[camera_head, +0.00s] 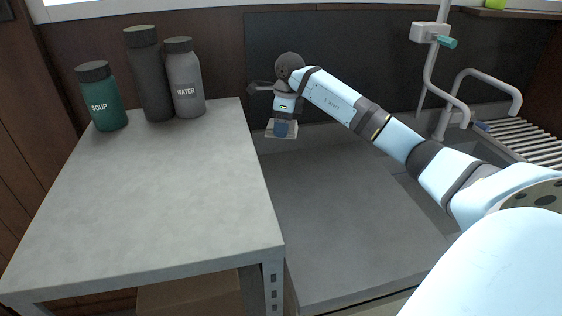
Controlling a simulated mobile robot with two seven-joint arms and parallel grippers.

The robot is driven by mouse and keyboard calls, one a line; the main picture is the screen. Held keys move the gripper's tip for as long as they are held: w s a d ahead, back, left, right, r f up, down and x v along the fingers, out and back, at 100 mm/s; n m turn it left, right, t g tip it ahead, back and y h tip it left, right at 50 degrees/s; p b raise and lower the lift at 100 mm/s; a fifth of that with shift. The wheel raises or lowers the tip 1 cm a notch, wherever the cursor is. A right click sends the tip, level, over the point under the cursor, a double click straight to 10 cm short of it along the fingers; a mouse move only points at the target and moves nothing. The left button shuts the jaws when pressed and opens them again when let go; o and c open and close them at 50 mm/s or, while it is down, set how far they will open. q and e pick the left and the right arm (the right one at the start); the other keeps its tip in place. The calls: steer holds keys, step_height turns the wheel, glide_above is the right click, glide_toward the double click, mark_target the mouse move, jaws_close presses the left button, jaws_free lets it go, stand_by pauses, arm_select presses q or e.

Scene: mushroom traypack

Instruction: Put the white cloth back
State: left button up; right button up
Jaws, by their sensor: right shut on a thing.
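My right gripper (283,130) hangs at the end of my pale blue right arm, beside the right back edge of the grey table. It points down and is shut on a small pale thing, which I take to be the white cloth (292,131). It is too small here to make out its folds or full shape. The held thing is at the near side of the dark back panel, above the grey counter. My left gripper is not in view.
A green SOUP bottle (103,98), a black bottle (150,80) and a grey WATER bottle (186,80) stand at the back of the grey table (150,195). Its front is clear. The lower grey counter (345,225) looks bare. A sink tap (437,120) and roller rack (530,145) are right.

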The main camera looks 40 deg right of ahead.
mark_target(281, 167)
step_height(281, 167, down, 13)
steer(key=shift+b, duration=0.35)
steer(key=o, duration=0.8)
steer(key=shift+o, duration=0.2)
steer(key=shift+r, duration=0.1)
steer(key=r, duration=0.8)
steer(key=s+r, duration=0.1)
steer(key=r, duration=0.3)
steer(key=shift+d+p, duration=0.35)
steer(key=shift+d, duration=0.05)
